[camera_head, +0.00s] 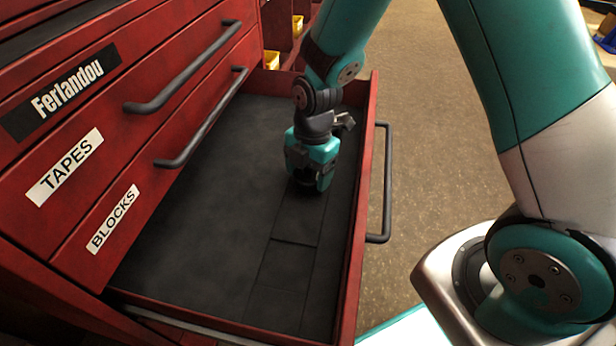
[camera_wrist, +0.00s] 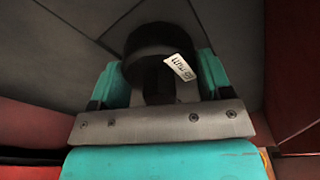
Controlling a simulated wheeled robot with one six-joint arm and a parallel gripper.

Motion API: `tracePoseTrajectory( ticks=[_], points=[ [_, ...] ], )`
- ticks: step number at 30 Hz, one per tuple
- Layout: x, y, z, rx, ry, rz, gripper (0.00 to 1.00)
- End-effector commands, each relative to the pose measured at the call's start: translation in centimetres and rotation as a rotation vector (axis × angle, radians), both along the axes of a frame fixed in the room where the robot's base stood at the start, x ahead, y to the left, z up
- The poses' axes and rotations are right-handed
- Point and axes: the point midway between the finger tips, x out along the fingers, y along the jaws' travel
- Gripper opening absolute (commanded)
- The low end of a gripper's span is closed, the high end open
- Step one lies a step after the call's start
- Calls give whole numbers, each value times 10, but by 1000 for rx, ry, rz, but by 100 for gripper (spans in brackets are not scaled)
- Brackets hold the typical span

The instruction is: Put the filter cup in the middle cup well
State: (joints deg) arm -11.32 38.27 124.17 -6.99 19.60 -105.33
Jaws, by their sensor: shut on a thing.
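A black, round-rimmed cup (camera_wrist: 150,42) with a small white label sits between the two teal fingers of my gripper (camera_wrist: 160,78) in the wrist view; I take it to be the filter cup. The label's print is too small to read surely. In the head view my gripper (camera_head: 312,180) points down inside the open drawer, low over the dark liner, shut on the cup. The cup is mostly hidden there by the gripper. Whether it touches the drawer floor cannot be told. No cup well can be made out.
The open red drawer (camera_head: 358,235) has a dark liner (camera_head: 205,200) with seams along its right side; its left part is bare. Drawers labelled TAPES (camera_head: 65,165) and BLOCKS (camera_head: 112,220) rise at left. The drawer's handle (camera_head: 386,185) and open floor (camera_head: 430,120) lie to the right.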

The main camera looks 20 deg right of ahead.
Motion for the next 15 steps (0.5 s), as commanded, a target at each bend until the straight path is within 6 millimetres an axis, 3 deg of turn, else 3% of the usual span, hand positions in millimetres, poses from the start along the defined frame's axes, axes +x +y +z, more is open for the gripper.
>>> tracePoseTrajectory(
  ticks=[2, 13, 14, 15],
  points=[
    [0, 0, -9, 0, 0, 0, 41],
    [0, 0, -13, 0, -1, 0, 41],
    [0, 0, -12, 0, -1, 0, 79],
    [0, 0, -12, 0, -1, 0, 88]
  ],
)
